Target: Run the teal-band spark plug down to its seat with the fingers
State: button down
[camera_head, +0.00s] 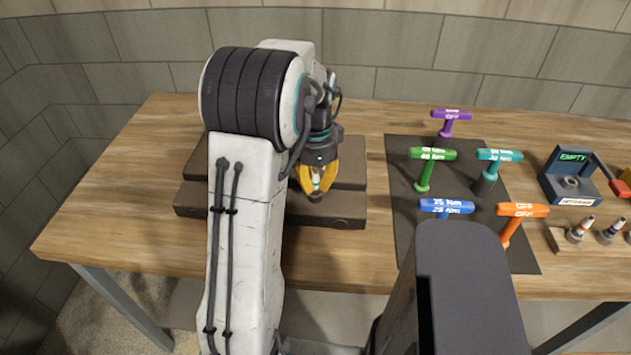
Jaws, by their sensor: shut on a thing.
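My gripper (317,181) points down over the dark engine block (345,209) on the wooden table. Its yellow fingers are shut on the teal-band spark plug (316,185), which shows as a small pale body with a teal mark between the fingertips. The plug looks upright over a dark round hole or collar (315,198) in the front step of the block. How deep the plug sits cannot be told. My arm hides the left middle of the block.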

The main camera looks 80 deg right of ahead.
jog(key=shift+f+m, duration=0.1)
jog(key=shift+m, duration=0.8)
jog(key=c, duration=1.2)
grip_release()
notch_tip(320, 180, up, 11)
jog(key=shift+f, duration=0.2)
jog(key=shift+o, duration=0.8)
jog(key=shift+r, duration=0.3)
notch_tip(320, 180, down, 12)
jog(key=shift+f, duration=0.2)
